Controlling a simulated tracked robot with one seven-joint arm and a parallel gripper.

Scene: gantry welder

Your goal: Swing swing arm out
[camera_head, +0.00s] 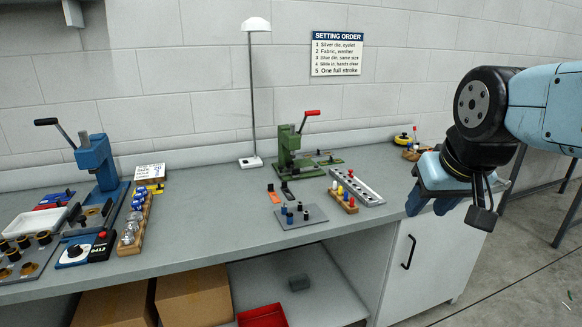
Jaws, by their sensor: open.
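No part can be clearly made out as the swing arm. A green hand press (287,148) with a red-tipped lever stands at the back middle, with small low parts at its right foot. A blue hand press (98,165) with a black-tipped lever stands at the left. My gripper is well to the right of both presses and touches neither.
A grey bench (225,215) runs along the wall, with clear top in the middle. A white lamp (254,95) stands behind. A grey plate with pegs (300,217), a wooden peg block (343,198) and a metal rail (358,187) lie in front of the green press.

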